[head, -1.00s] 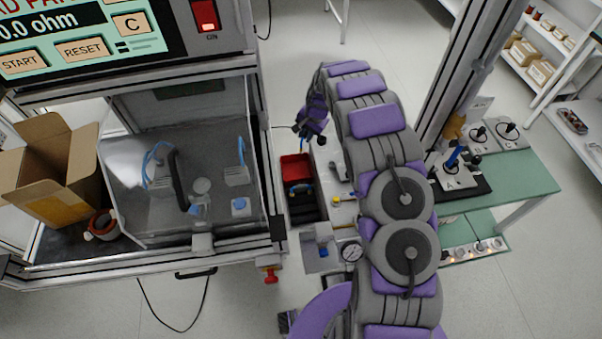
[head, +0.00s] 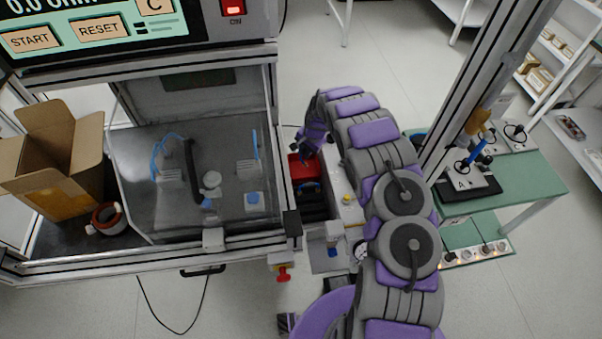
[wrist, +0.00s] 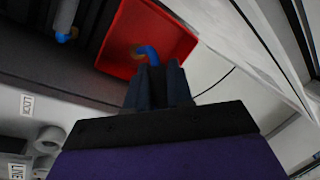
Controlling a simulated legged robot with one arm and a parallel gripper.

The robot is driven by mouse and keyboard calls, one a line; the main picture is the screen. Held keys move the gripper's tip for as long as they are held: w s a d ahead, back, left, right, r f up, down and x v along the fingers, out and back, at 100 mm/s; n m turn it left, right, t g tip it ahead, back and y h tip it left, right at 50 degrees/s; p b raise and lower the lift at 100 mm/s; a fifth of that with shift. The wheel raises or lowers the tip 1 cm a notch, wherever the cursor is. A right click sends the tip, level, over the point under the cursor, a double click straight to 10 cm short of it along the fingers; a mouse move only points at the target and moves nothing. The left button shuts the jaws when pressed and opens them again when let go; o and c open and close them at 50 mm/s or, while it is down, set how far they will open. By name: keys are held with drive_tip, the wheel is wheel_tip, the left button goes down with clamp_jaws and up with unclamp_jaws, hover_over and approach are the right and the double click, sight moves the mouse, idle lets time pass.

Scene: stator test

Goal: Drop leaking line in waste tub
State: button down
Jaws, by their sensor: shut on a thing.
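The red waste tub (wrist: 172,42) lies just beyond my fingertips in the wrist view. It also shows in the head view (head: 302,172), below my gripper. My gripper (wrist: 158,84) is shut on the leaking line, a thin piece whose blue bent end (wrist: 147,53) sticks out past the fingers over the tub. A brownish ring-like part shows by the blue end. The rest of the line is hidden by the fingers. In the head view my gripper (head: 304,152) is at the tub's far edge, and the line cannot be made out there.
A dark slotted tray (head: 313,203) with a blue-tipped part (wrist: 64,37) adjoins the tub. The test bench with its clear enclosure (head: 205,190) stands at left. A cardboard box (head: 55,160) sits on it. A green table (head: 525,180) and a metal post are at right.

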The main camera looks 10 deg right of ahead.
drive_tip(key=shift+d+r, duration=0.25)
drive_tip(key=shift+d, duration=0.75)
drive_tip(key=c, duration=1.2)
unclamp_jaws()
drive_tip(key=shift+w+d, duration=0.15)
drive_tip(key=shift+d, duration=0.3)
drive_tip(key=shift+o, duration=0.8)
drive_tip(key=shift+a, duration=0.1)
drive_tip(key=shift+o, duration=0.7)
drive_tip(key=shift+a, duration=0.95)
drive_tip(key=p+v, duration=0.4)
drive_tip(key=v, duration=1.3)
